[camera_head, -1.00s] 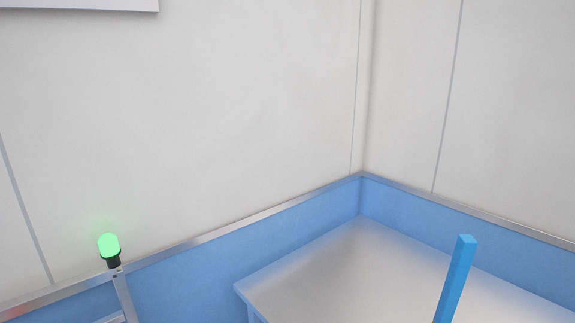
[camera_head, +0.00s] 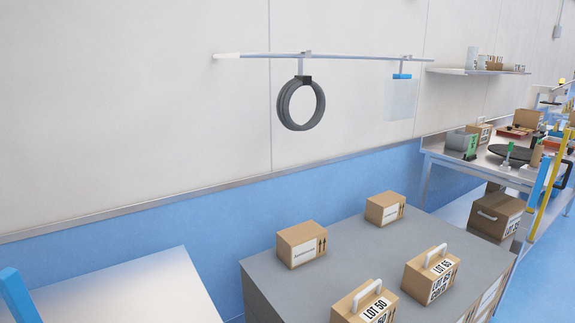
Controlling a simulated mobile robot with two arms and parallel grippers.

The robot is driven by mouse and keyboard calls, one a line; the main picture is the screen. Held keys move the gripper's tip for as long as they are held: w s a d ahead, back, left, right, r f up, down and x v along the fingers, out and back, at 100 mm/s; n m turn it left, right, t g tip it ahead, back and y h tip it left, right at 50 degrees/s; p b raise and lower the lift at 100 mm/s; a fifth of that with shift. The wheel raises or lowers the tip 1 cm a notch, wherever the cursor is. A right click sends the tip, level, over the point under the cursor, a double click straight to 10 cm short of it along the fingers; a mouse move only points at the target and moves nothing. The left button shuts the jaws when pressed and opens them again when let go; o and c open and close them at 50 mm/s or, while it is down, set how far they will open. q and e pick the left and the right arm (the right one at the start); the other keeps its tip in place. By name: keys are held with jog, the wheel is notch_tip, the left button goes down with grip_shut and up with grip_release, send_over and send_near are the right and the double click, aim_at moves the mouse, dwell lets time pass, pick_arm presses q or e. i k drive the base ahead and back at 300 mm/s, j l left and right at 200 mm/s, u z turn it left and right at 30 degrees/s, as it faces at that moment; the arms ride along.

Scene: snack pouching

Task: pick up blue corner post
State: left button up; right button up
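A blue post (camera_head: 16,296) shows at the lower left edge, tilted in the picture, in front of a pale table top. Only its upper part is in view; its foot is cut off by the frame. Another slim blue post (camera_head: 541,185) stands at the far right beside a yellow post (camera_head: 546,205). I cannot tell from this frame which blue one is the corner post. Neither of my grippers is in view.
A bare pale table (camera_head: 150,290) is at lower left. A grey block-shaped stand (camera_head: 352,243) bears several cardboard boxes, some with handles. A cluttered workbench (camera_head: 470,168) is at right. A wall rail (camera_head: 350,57) holds a black coil (camera_head: 301,104).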

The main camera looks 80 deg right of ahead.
aim_at(541, 177)
jog(key=z, duration=2.25)
jog(key=i+l+z, duration=0.1)
jog(key=l+z, duration=0.15)
jog(key=z, duration=0.2)
jog(key=i+l+z, duration=0.15)
jog(key=z, duration=0.3)
jog(key=i+l+z, duration=0.15)
jog(key=z, duration=0.3)
jog(key=i+l+z, duration=0.15)
jog(key=z, duration=0.3)
jog(key=i+l, duration=0.1)
jog(key=i, duration=0.25)
jog(key=i+l, duration=0.15)
jog(key=i, duration=0.2)
